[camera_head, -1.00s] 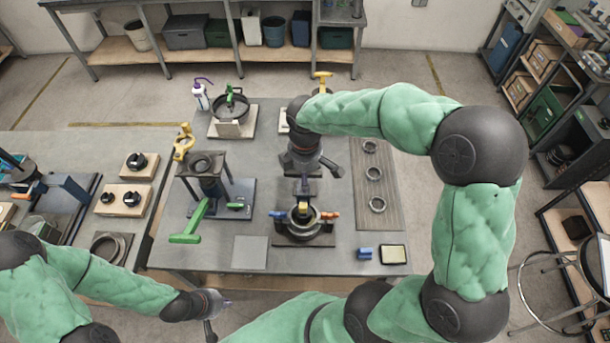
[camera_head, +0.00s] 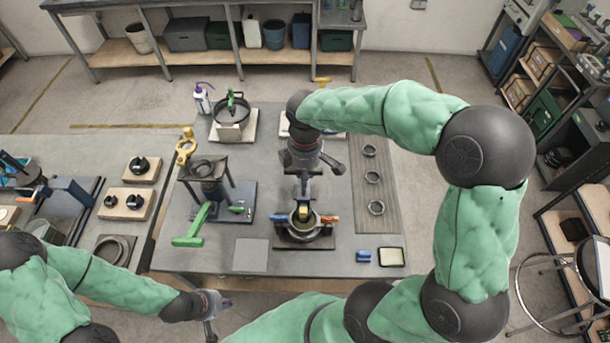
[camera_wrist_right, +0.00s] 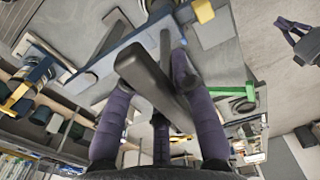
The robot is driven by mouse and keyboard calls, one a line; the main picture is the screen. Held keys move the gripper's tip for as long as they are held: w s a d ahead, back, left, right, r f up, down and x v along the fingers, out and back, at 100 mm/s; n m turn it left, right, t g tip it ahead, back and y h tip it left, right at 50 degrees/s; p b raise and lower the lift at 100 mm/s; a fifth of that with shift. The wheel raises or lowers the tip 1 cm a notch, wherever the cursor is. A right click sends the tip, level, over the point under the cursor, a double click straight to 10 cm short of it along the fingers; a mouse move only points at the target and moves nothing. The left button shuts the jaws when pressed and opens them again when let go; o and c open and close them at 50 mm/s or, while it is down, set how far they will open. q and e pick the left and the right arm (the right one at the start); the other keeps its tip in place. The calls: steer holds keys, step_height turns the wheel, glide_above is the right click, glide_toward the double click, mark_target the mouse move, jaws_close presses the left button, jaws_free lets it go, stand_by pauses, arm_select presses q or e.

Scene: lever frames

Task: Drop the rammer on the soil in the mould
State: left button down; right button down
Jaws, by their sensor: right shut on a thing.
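The mould (camera_head: 303,228) is a round ring on a dark base plate near the bench's front edge, with blue and orange clamp parts at its sides. The rammer (camera_head: 304,192) stands upright over the mould, with a dark upper part and a yellow lower part. Its foot is at the mould's mouth; I cannot tell whether it touches the soil, which is largely hidden. My right gripper (camera_head: 305,168) is above the mould, shut on the rammer. In the right wrist view, a dark grey bar (camera_wrist_right: 150,78) lies between the purple fingers. My left gripper (camera_head: 219,317) is open and empty at the front left.
A stand with a green lever (camera_head: 193,228) is left of the mould. A grey plate (camera_head: 251,254) lies front left. Rings lie on a mat (camera_head: 385,195) at right.

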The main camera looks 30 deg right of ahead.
step_height(320, 180, up, 4)
steer(key=shift+r+p, duration=0.1)
steer(key=shift+p, duration=0.7)
steer(key=shift+w, duration=0.15)
steer(key=c, duration=1.3)
jaws_free()
steer(key=shift+o, duration=1)
steer(key=shift+s, duration=0.2)
steer(key=shift+w, duration=0.1)
steer(key=shift+r, duration=0.25)
step_height(320, 180, up, 11)
steer(key=shift+r, duration=0.2)
